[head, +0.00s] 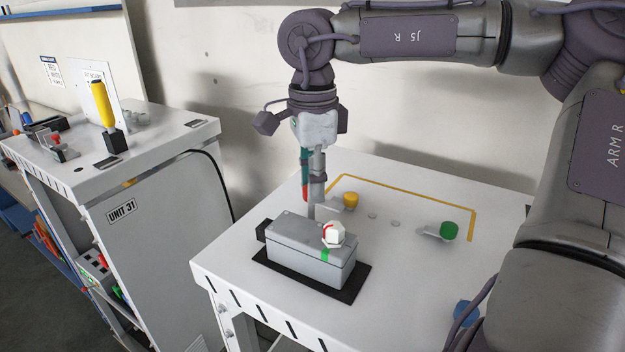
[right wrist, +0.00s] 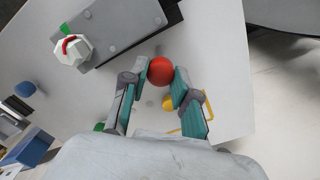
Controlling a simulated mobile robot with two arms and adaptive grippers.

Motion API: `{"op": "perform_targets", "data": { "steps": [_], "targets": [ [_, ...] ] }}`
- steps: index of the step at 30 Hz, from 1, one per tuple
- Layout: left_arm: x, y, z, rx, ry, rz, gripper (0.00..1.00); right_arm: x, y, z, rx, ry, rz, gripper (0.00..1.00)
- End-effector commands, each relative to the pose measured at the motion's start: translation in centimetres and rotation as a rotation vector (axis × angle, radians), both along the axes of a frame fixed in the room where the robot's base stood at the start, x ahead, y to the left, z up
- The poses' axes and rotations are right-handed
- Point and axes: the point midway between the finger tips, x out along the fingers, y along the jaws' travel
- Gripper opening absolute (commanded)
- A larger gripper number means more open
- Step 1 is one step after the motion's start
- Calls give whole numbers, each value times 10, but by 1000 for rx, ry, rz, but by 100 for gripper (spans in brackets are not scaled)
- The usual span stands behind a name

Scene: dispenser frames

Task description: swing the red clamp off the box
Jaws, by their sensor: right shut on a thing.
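The grey box (head: 300,262) sits on a black mat (head: 346,288) on the white table. It also shows at the top of the right wrist view (right wrist: 122,24). My right gripper (head: 311,198) points down just behind the box in the head view. In the right wrist view its fingers (right wrist: 161,82) are closed on the red ball knob (right wrist: 160,68) of the red clamp, beside the box's edge. The clamp's arm is mostly hidden by the fingers, so I cannot tell whether it touches the box. My left gripper is not in view.
A white knob (head: 334,236) with a red mark sits on the box lid, above a green strip (head: 325,255). Yellow (head: 350,200), green (head: 449,230) and blue (head: 466,312) knobs stand around the table. A cabinet with a yellow lever (head: 103,103) stands at left.

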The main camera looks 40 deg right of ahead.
Motion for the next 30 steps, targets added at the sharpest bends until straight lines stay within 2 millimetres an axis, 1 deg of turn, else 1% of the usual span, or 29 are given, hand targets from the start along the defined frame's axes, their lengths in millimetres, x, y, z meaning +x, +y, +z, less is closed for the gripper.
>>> {"op": "perform_targets", "data": {
  "steps": [4,5,6,9,17,20,23,26,30],
  "targets": [
    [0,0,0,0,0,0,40,1,0,2,-1,-6,0,0],
    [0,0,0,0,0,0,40,1,0,2,-1,-6,0,34],
    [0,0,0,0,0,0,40,1,0,2,-1,-6,0,41],
    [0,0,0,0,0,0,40,1,0,1,-1,-4,0,54],
    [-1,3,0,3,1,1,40,0,0,1,-1,-2,-1,54],
    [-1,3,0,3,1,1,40,1,0,6,-1,-3,-1,54],
    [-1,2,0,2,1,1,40,1,0,19,-1,-5,-3,54],
    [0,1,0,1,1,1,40,1,0,38,-2,-6,-3,54],
    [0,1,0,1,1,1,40,1,0,70,-2,-7,-3,54]
  ]
}}
